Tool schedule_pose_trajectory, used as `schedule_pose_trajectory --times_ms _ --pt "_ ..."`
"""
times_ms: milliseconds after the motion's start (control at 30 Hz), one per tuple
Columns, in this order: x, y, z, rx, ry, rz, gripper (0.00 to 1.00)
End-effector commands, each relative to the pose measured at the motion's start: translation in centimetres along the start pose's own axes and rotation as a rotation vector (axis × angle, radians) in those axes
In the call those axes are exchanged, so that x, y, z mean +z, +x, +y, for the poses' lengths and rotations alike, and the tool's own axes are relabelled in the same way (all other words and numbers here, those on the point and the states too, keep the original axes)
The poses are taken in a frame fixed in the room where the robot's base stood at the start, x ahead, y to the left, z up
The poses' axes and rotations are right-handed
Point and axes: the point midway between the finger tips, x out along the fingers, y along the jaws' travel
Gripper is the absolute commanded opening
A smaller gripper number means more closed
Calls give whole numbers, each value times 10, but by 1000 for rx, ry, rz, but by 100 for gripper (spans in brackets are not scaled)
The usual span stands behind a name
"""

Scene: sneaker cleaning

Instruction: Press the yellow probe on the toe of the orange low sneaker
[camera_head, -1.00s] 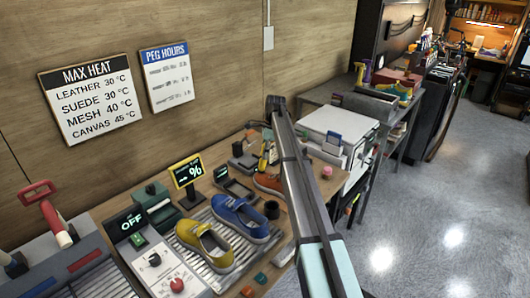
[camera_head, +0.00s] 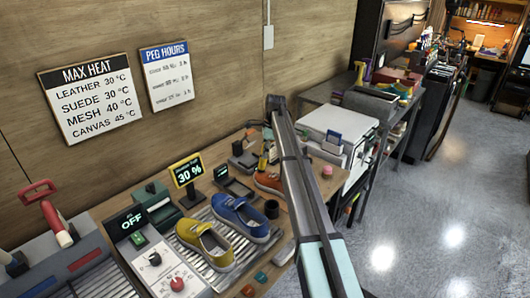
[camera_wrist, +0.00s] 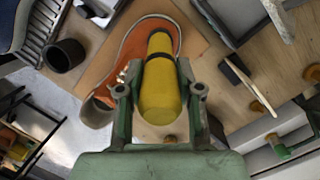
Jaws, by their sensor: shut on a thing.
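The orange low sneaker (camera_head: 267,183) sits on the wooden bench, partly hidden behind my arm in the head view. In the wrist view the orange sneaker (camera_wrist: 128,54) lies under my gripper, its pale rim curving around the far end. My gripper (camera_wrist: 159,92) is shut on the yellow probe (camera_wrist: 161,88), one green finger on each side. The probe's far end lies over the sneaker's toe area and appears to touch it; the exact contact is hidden. A small display (camera_head: 186,172) on a stand reads 30 %.
A yellow shoe (camera_head: 204,244) and a blue shoe (camera_head: 241,216) stand on a metal grille left of my arm. A dark cup (camera_wrist: 65,55) stands beside the orange sneaker. A control box (camera_head: 160,272) with an OFF display is at the front left.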

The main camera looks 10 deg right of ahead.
Motion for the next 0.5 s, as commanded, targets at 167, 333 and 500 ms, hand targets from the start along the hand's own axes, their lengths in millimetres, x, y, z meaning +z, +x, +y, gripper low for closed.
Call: schedule_pose_trajectory --times_ms 167,333,500 --pt "3 -15 0 -1 0 0 0" --pt "5 -27 1 -1 0 0 0" --pt "8 -39 2 -1 0 -1 0"
